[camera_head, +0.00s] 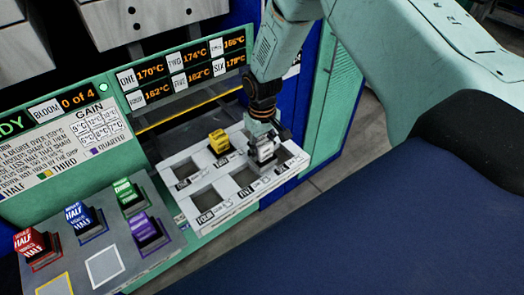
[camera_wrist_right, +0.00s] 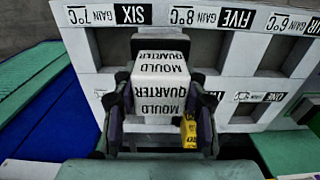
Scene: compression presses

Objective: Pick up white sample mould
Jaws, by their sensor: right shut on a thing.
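The white sample mould (camera_head: 263,150) is between the fingers of my right gripper (camera_head: 262,141), over the white slotted tray (camera_head: 228,208). In the right wrist view the white mould (camera_wrist_right: 160,82) reads "MOULD QUARTER" on two faces. The fingers of my right gripper (camera_wrist_right: 160,122) press on both its sides. I cannot tell how far its underside is from the tray. My left gripper is not in view.
A yellow mould (camera_head: 219,141) sits in the tray, near the gripper. Red (camera_head: 33,244), blue (camera_head: 82,219), green (camera_head: 128,195) and purple (camera_head: 147,232) moulds stand on a grey panel at left, beside empty white (camera_head: 103,266) and yellow (camera_head: 55,285) outlines. Temperature displays (camera_head: 178,72) stand behind the tray.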

